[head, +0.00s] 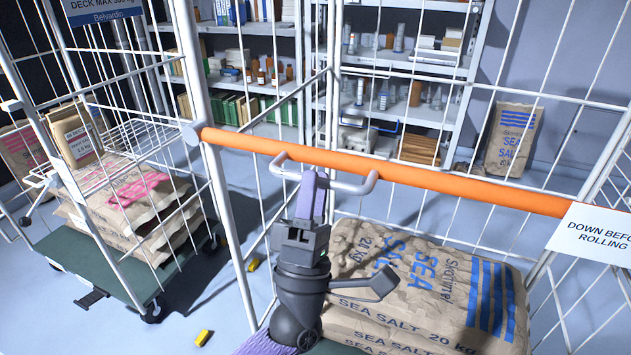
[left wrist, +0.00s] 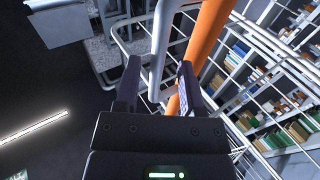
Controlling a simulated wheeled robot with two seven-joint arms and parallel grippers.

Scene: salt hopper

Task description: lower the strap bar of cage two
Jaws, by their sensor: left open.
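The orange strap bar (head: 430,176) spans the front of the near cage above its salt sacks (head: 420,285). Its left end meets a grey hub on the cage post, and its right end runs behind a white tag. A grey loop handle (head: 350,187) sits on the bar's near side. My left gripper (head: 312,180) is at the handle with its fingers upward. In the left wrist view my open left gripper (left wrist: 158,78) has the grey handle (left wrist: 160,50) appearing between its fingers. The orange bar (left wrist: 206,40) passes by the right finger. Contact is unclear. My right gripper is out of view.
The white tag (head: 598,232) reads "DOWN BEFORE ROLLING". Another cage with a green deck (head: 105,262) and sacks (head: 120,195) stands at left. Shelves (head: 400,110) and a salt sack (head: 508,140) stand behind. Small yellow pieces (head: 203,338) lie on the floor between the cages.

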